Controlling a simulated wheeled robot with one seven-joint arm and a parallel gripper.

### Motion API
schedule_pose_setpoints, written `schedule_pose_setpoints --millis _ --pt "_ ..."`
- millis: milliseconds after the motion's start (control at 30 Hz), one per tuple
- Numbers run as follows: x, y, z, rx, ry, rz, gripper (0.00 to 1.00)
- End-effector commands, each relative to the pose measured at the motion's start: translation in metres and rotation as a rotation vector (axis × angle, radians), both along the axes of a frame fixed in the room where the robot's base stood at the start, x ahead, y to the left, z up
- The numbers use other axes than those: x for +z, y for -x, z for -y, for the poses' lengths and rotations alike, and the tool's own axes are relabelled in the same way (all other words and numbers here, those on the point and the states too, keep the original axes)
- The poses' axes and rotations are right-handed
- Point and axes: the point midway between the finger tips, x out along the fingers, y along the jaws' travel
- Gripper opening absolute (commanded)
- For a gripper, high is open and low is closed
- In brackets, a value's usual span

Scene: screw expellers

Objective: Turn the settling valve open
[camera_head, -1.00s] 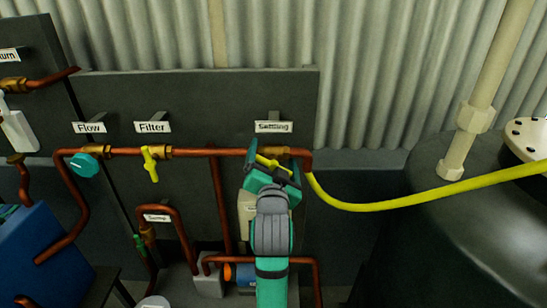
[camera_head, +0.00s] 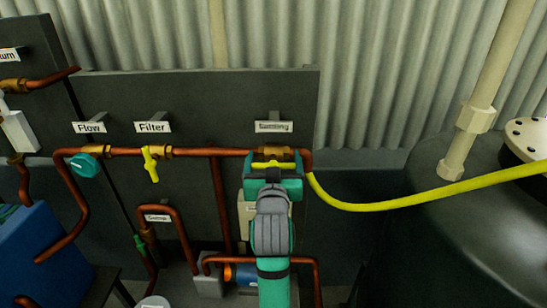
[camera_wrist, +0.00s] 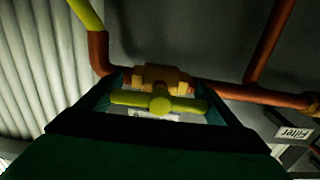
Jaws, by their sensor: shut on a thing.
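The settling valve's yellow handle (camera_head: 272,165) sits on the copper pipe below the Settling label (camera_head: 273,127). The handle lies level, in line with the pipe. My gripper (camera_head: 272,168) is at the valve, with its fingers on either side of the handle, shut on it. In the wrist view, the yellow handle (camera_wrist: 158,103) lies between my gripper's fingers (camera_wrist: 158,105), in front of the brass valve body (camera_wrist: 162,77). The gripper hides part of the pipe and panel below the valve.
The filter valve's yellow handle (camera_head: 151,163) hangs down to the left. A teal flow knob (camera_head: 83,165) is farther left. A yellow hose (camera_head: 400,204) runs right from the pipe end towards a dark tank (camera_head: 470,240). A blue box (camera_head: 35,250) stands at lower left.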

Motion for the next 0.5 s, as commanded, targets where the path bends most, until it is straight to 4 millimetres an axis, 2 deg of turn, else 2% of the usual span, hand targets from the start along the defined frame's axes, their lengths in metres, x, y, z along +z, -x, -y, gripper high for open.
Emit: schedule_pose_setpoints --millis 367,400,433,500 --pt "-0.0017 -0.0003 -0.0014 0.002 0.007 -0.004 0.64" --pt "-0.0017 -0.0003 -0.0016 0.002 0.006 -0.004 0.93" --pt "-0.0017 -0.0003 -0.0016 0.002 0.006 -0.004 1.00" --pt "-0.0014 -0.0003 -0.0017 0.002 0.006 -0.003 1.00"
